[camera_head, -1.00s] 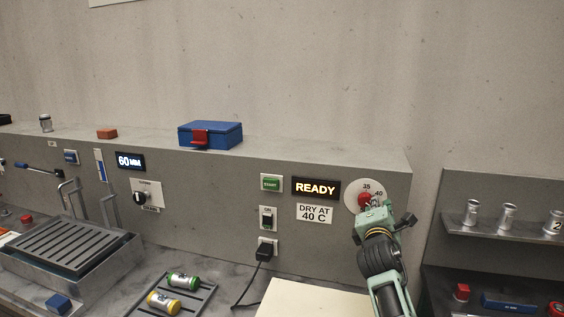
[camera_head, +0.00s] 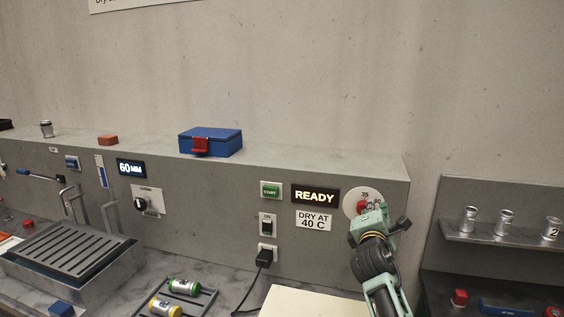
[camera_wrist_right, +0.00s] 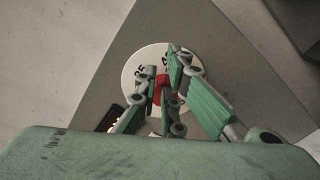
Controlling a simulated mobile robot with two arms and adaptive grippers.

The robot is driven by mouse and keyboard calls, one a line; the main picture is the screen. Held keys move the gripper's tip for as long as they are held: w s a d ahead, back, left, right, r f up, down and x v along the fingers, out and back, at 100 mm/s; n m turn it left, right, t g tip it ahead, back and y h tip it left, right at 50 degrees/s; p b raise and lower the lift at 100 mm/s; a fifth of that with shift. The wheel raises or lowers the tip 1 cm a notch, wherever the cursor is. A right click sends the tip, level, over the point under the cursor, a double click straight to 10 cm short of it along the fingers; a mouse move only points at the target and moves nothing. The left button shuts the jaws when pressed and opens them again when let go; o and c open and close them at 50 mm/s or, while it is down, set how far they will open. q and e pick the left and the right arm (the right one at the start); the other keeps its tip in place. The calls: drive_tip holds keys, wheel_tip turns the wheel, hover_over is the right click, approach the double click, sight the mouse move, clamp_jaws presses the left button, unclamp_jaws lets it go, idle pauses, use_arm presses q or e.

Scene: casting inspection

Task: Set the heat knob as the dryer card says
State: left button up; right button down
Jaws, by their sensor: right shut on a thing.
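The heat knob is red and sits on a round white dial (camera_head: 351,202) at the right end of the grey wall panel. The red knob (camera_head: 362,207) shows just above my right gripper (camera_head: 368,215). In the right wrist view the red knob (camera_wrist_right: 161,82) lies between the green fingers of my right gripper (camera_wrist_right: 164,92), which is shut on it. The dryer card (camera_head: 313,221) reads "DRY AT 40 C". My left gripper is not in view.
A lit "READY" display (camera_head: 315,196), a green START button (camera_head: 270,190) and a switch (camera_head: 267,225) are left of the dial. A black plug (camera_head: 264,257) with a cable sits below. A shelf with metal cups (camera_head: 503,222) stands at the right.

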drive_tip(key=shift+w+a+r, duration=0.15)
drive_tip(key=shift+a+r, duration=0.15)
drive_tip(key=shift+r, duration=0.5)
drive_tip(key=shift+d+r+p, duration=0.15)
drive_tip(key=shift+r+p, duration=0.2)
drive_tip(key=shift+p, duration=0.3)
drive_tip(key=shift+s+a+f+p, duration=0.25)
drive_tip(key=shift+p, duration=0.35)
drive_tip(key=v, duration=0.1)
drive_tip(key=p+v, duration=0.1)
drive_tip(key=v, duration=0.1)
drive_tip(key=f+p+v, duration=0.1)
drive_tip(key=shift+s, duration=0.45)
drive_tip(key=shift+d, duration=0.1)
